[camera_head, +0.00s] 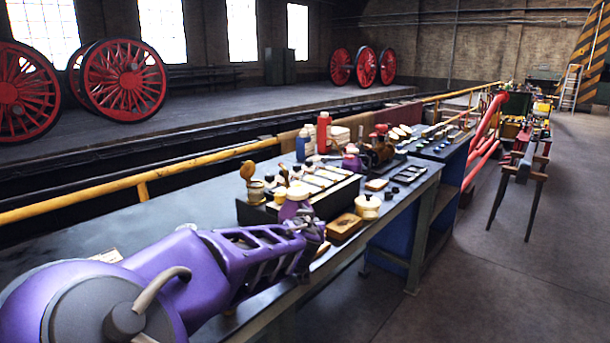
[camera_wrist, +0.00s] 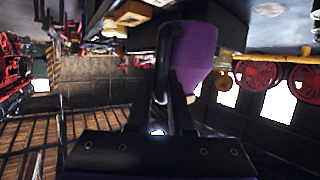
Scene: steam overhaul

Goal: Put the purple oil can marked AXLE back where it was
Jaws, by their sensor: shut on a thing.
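My gripper (camera_wrist: 170,90) is shut on a purple oil can (camera_wrist: 198,55), its fingers at the can's dark handle (camera_wrist: 162,65). In the head view, my purple arm reaches over the bench from the lower left. The held can seems to be the purple body with a cream top (camera_head: 295,208) just beyond my gripper (camera_head: 312,232). I cannot read any AXLE mark. A second purple can (camera_head: 350,159) stands farther back on the bench. The can's underside and its contact with the bench are hidden by my arm.
A dark tray with pale compartments (camera_head: 340,196), a cream pot (camera_head: 367,206) and a wooden block (camera_head: 344,227) are close to my gripper. Blue (camera_head: 301,146) and red (camera_head: 324,132) bottles stand behind. The dark bench top (camera_head: 180,215) is mostly bare at left. A yellow rail (camera_head: 90,200) runs behind.

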